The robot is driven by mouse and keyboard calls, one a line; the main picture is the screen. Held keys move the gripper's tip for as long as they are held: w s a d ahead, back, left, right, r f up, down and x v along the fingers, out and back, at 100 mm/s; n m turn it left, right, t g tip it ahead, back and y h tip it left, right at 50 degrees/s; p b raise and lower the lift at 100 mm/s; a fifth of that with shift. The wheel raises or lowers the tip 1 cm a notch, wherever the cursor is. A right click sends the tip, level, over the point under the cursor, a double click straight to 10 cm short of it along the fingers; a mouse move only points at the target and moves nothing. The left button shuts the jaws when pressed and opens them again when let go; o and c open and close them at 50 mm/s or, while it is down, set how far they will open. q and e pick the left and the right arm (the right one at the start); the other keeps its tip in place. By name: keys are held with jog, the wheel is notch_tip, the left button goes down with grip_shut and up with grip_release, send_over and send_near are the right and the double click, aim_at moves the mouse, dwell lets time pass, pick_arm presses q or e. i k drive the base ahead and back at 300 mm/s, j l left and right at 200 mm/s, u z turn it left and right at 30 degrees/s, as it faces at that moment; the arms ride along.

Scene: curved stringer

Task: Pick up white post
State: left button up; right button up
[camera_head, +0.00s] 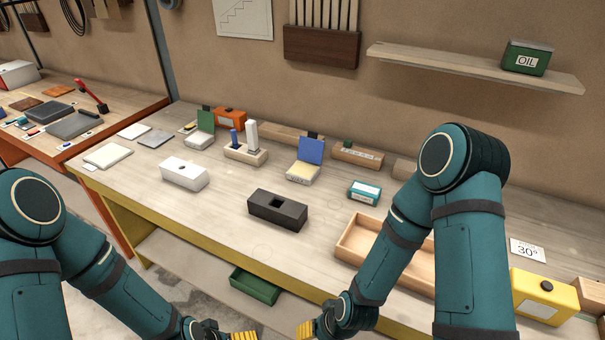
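The white post (252,134) stands upright in a small light wooden holder (246,155) toward the back of the workbench. A shorter blue post (234,138) stands in the same holder, just left of it. My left gripper (243,336) and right gripper (305,331) are low at the bottom edge, in front of the bench and well away from the post. Only small yellow fingertip parts show, so I cannot tell whether either is open or shut.
A white block with a hole (183,174) and a black block with a slot (277,211) stand in front of the holder. A blue-lidded box (305,160) is right of it, and a wooden tray (352,250) is at front right. Bare bench lies between them.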

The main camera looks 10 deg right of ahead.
aim_at(251, 127)
jog(key=i+j, duration=0.15)
jog(key=j, duration=0.2)
jog(key=i+j, duration=0.2)
jog(key=j, duration=0.15)
jog(key=i+j+z, duration=0.1)
jog(key=j, duration=0.25)
jog(key=i+j, duration=0.2)
jog(key=j, duration=0.2)
